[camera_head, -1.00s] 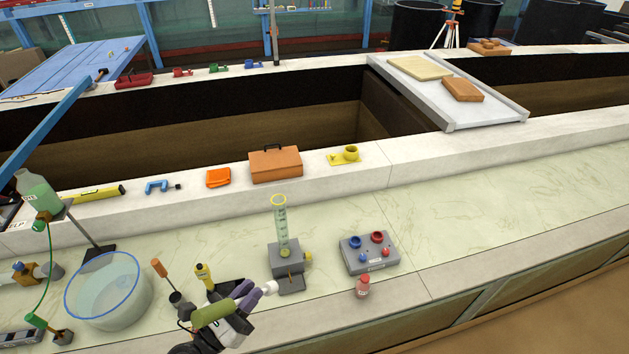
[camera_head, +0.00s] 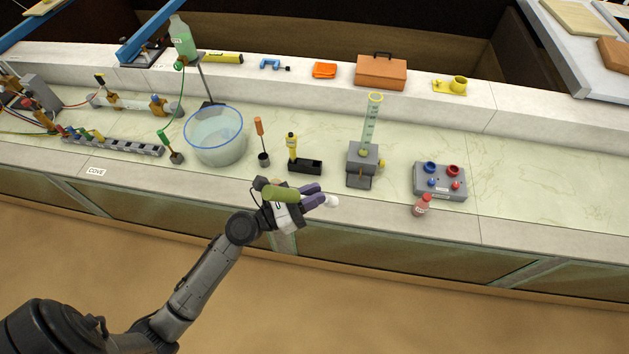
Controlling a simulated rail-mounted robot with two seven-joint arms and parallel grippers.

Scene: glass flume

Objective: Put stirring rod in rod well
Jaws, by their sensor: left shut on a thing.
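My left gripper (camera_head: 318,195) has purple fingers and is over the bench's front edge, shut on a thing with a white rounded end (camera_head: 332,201). The fingers hide most of this thing, so I cannot tell for sure that it is the stirring rod. An olive-green cylinder (camera_head: 281,194) lies across the hand. Behind it, a thin tool with an orange handle (camera_head: 259,126) stands upright in a small dark round holder (camera_head: 264,160); I cannot tell whether this holder is the rod well. My right gripper is out of view.
Behind the hand stand a yellow tool (camera_head: 292,146) in a black holder (camera_head: 306,167) and a tall graduated cylinder (camera_head: 370,122) on a grey block (camera_head: 361,157). A clear basin (camera_head: 216,148) is at left.

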